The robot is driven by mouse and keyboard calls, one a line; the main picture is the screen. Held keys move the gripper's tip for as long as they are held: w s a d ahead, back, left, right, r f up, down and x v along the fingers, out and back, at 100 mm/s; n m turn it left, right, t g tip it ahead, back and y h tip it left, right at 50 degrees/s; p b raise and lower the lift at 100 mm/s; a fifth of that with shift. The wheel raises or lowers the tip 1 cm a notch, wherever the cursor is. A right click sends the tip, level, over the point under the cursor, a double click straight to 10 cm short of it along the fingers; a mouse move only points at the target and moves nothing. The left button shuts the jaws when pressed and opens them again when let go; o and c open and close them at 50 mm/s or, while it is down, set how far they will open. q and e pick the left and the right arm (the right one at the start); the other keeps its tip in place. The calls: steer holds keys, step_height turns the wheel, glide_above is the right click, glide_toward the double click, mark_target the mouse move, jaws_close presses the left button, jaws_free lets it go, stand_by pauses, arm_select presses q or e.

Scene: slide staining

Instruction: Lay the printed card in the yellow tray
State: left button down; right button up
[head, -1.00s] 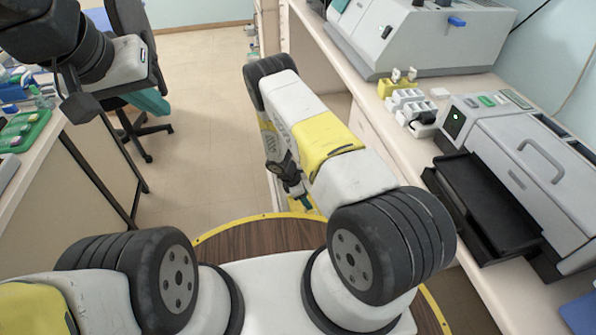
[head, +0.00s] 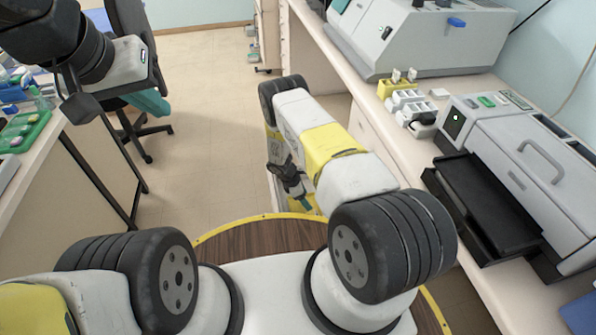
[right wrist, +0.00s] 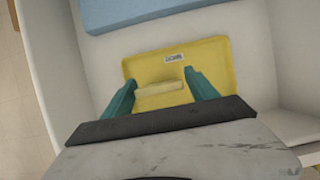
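In the right wrist view the yellow tray (right wrist: 215,58) lies on a pale surface between light walls. A small white label with dark print (right wrist: 173,57) shows at its far side; I cannot tell whether this is the printed card or part of the tray. A pale yellow bar (right wrist: 160,88) lies across the tray's middle, between my right fingers, apparently clear of both; I cannot tell what it is. My right gripper (right wrist: 161,78) has its teal fingers wide apart over the tray. My left gripper (head: 148,102) is raised at upper left in the head view; its finger gap is unclear.
A blue slab (right wrist: 150,12) lies beyond the tray. In the head view, a grey machine with a black tray (head: 480,210) and a white rack (head: 408,105) stand on the right bench. A green tray (head: 25,130) is on the left bench. The floor between is open.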

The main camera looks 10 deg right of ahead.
steer(key=shift+o, duration=0.4)
steer(key=w+a+r+m+y, duration=0.1)
steer(key=a+r+m, duration=0.1)
steer(key=r, duration=1.3)
steer(key=w+a+r+m, duration=0.1)
steer(key=a+r+m, duration=0.15)
steer(key=r, duration=1.15)
steer(key=s+d+r+m+t+y, duration=0.1)
steer(key=s+r+m, duration=0.2)
steer(key=r, duration=0.7)
steer(key=s+d+r+m+t+y, duration=0.1)
steer(key=s+d+r+m, duration=0.1)
steer(key=r, duration=0.7)
steer(key=s+r+m+t+y, duration=0.1)
steer(key=s+r+m, duration=0.3)
steer(key=s+r, duration=0.4)
steer(key=s+r+m+t+y, duration=0.2)
steer(key=s+r, duration=0.7)
steer(key=s, duration=0.7)
steer(key=shift+s+a+r+m+t+y, duration=0.25)
steer(key=shift+m+t, duration=0.25)
steer(key=shift+m, duration=0.65)
